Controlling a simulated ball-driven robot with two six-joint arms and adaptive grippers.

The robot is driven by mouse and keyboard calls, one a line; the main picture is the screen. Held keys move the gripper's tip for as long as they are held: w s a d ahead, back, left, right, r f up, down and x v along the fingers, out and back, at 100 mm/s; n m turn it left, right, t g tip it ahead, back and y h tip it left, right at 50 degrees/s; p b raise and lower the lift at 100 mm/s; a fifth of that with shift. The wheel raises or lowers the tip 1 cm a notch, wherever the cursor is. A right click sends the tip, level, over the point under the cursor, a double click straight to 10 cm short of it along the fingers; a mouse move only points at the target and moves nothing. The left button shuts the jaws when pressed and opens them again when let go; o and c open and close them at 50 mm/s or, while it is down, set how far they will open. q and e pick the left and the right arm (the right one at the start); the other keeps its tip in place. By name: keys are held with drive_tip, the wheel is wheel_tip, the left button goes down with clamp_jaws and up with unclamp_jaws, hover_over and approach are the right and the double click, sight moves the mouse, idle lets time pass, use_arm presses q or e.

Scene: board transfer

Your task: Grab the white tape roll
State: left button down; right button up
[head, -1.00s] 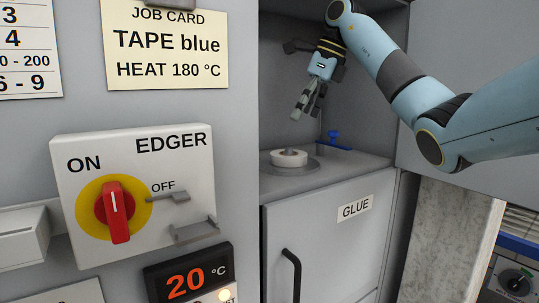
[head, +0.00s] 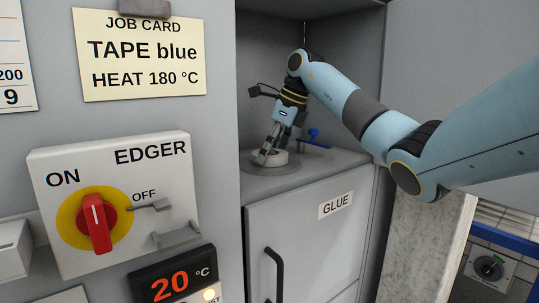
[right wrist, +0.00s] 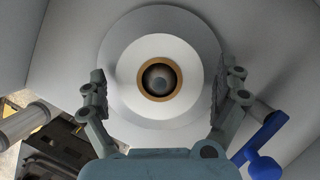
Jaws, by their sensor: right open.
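The white tape roll (head: 281,158) lies flat on a round grey disc (head: 250,168) in the recess above the glue cabinet. In the right wrist view the roll (right wrist: 128,62) is a white ring with a tan core around a central post. My right gripper (head: 266,157) points down at the roll, its fingers overlapping it in the head view. In the right wrist view the open fingers (right wrist: 158,88) stand to the left and right of the roll, with no clear contact visible. My left gripper is not in view.
A blue handle (head: 314,134) stands on the shelf just right of the roll; it also shows in the right wrist view (right wrist: 262,150). Recess walls enclose the back and sides. The edger switch panel (head: 120,215) and glue door (head: 310,245) are in front.

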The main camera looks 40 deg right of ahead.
drive_tip(key=c, duration=1.1)
drive_tip(key=shift+r, duration=0.1)
